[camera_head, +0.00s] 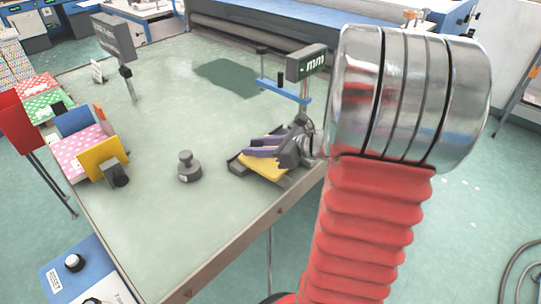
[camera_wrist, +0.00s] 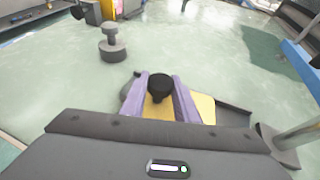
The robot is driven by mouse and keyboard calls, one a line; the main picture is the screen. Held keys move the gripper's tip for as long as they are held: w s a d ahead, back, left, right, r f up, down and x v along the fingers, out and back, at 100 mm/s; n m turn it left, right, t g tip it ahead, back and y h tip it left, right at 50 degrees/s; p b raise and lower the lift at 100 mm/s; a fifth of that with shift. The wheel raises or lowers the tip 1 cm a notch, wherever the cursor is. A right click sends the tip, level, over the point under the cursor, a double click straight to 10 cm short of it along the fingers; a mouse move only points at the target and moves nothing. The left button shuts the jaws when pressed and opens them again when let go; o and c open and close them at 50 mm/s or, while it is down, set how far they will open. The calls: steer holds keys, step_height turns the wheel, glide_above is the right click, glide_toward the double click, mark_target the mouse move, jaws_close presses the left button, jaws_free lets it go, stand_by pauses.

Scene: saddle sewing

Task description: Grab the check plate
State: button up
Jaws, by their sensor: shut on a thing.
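The check plate appears to be the yellow plate (camera_head: 262,168) near the table's right front edge. It also shows in the wrist view (camera_wrist: 205,108), with a dark round knob (camera_wrist: 160,84) standing up from it. My gripper (camera_head: 254,147) is over the plate, its purple fingers pointing left. In the wrist view, the fingers (camera_wrist: 159,88) are shut on the knob, one on each side. Dark edging shows around the plate. Whether the plate rests on the dark part or is slightly above it, I cannot tell. Much of the plate is hidden by my gripper.
A grey knobbed weight (camera_head: 189,167) stands left of the plate. A blue stand with a display (camera_head: 305,65) is behind it. The table's middle is clear.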

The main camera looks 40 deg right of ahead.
jaws_close()
step_height(320, 180, up, 10)
stand_by(0.6)
